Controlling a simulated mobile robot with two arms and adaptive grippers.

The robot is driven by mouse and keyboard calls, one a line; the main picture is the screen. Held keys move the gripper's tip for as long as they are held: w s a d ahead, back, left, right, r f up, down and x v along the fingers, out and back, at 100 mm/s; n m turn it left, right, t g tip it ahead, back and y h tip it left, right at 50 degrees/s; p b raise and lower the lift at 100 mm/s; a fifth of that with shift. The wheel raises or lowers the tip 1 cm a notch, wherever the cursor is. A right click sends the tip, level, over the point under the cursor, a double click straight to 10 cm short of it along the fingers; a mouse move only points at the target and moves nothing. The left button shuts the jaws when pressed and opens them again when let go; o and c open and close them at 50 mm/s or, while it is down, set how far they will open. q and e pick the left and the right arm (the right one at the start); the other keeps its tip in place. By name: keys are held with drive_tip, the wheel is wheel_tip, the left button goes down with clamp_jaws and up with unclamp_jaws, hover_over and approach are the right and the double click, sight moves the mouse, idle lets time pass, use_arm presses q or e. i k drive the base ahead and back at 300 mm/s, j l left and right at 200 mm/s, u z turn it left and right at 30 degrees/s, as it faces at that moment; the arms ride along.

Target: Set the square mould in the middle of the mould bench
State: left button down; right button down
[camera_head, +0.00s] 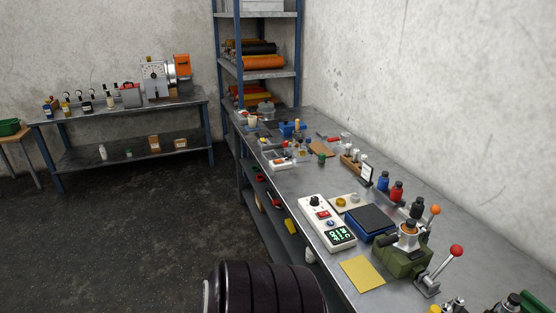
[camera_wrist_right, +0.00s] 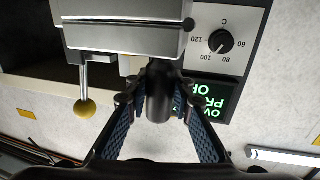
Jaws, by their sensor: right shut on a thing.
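In the right wrist view my right gripper (camera_wrist_right: 157,93), with blue textured finger pads, is shut on a short black handle (camera_wrist_right: 159,105). The handle stands out from a grey metal block (camera_wrist_right: 120,36) with a seam across it. This block may be the square mould, but only part of it shows and its full shape is cut off by the top edge. I cannot make out a square mould or the middle of a mould bench in the head view. Neither gripper shows in the head view.
Close to the block are a rod with a yellow knob (camera_wrist_right: 85,107), a temperature dial (camera_wrist_right: 221,41) and a lit green display (camera_wrist_right: 208,99). In the head view a crowded workbench (camera_head: 385,292) runs along the right wall; another bench (camera_head: 75,118) stands at the back left. The floor (camera_head: 130,220) between is clear.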

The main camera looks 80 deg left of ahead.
sight(301, 184)
drive_tip(key=j+u, duration=0.35)
drive_tip(key=j, duration=0.7)
drive_tip(key=j+u, duration=0.35)
drive_tip(key=j, duration=0.75)
drive_tip(key=i+j+u, duration=0.15)
drive_tip(key=j, duration=0.25)
drive_tip(key=j+u, duration=0.1)
drive_tip(key=j, duration=0.3)
drive_tip(key=i+j+u, duration=0.15)
drive_tip(key=j, duration=0.2)
drive_tip(key=i+j+u, duration=0.1)
drive_tip(key=j, duration=0.3)
drive_tip(key=i+j+u, duration=0.15)
drive_tip(key=j, duration=0.2)
drive_tip(key=i+j+u, duration=0.15)
drive_tip(key=i+j, duration=0.1)
drive_tip(key=i, duration=0.05)
